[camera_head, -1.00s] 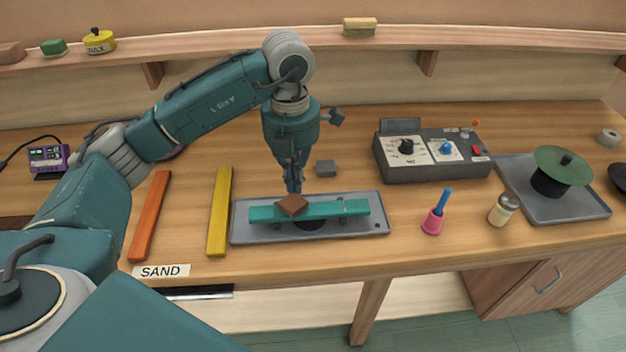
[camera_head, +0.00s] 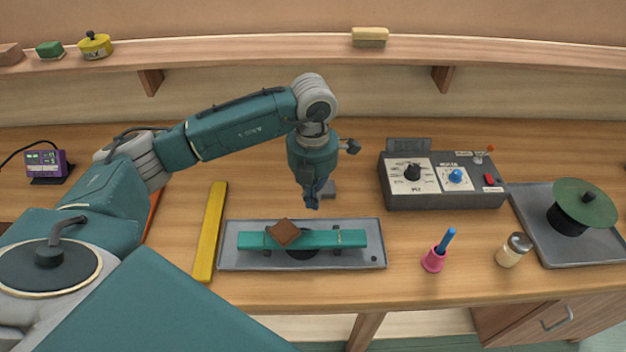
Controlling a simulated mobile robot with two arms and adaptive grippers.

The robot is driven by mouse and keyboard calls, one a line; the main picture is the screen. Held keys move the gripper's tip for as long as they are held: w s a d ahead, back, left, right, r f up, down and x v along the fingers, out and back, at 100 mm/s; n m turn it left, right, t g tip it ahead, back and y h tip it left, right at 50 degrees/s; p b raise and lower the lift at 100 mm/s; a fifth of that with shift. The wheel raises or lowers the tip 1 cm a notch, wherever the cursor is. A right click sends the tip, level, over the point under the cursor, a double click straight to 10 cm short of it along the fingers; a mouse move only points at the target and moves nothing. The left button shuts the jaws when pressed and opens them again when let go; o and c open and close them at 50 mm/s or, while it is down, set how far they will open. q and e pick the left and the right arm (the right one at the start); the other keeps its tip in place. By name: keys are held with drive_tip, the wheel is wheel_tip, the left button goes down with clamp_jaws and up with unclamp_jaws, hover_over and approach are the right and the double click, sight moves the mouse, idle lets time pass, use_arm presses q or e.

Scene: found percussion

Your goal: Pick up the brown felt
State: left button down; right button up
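The brown felt (camera_head: 285,233) is a small square piece lying at an angle on the left part of a teal bar (camera_head: 335,239). The bar lies across a dark round support above a grey tray (camera_head: 372,258). My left gripper (camera_head: 312,203) points down behind the bar, a little to the right of the felt and apart from it in the picture. Its fingers look close together and small, so I cannot tell whether they are open or shut. My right gripper is not in view.
A yellow bar (camera_head: 210,232) lies left of the tray. Right are a control box (camera_head: 440,200), a pink bell-shaped cup (camera_head: 433,260), a shaker (camera_head: 513,250) and a green disc (camera_head: 584,205) on another tray.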

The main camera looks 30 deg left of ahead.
sight(285, 233)
use_arm(q)
wheel_tip(285, 233, down, 3)
drive_tip(key=shift+w+f+p, duration=0.1)
drive_tip(key=shift+p, duration=0.65)
drive_tip(key=s+p, duration=0.1)
drive_tip(key=s, duration=0.2)
drive_tip(key=shift+s+a+p, duration=0.15)
drive_tip(key=shift+a+p, duration=0.2)
drive_tip(key=shift+a, duration=0.05)
drive_tip(key=shift+s, duration=0.3)
drive_tip(key=shift+w, duration=0.25)
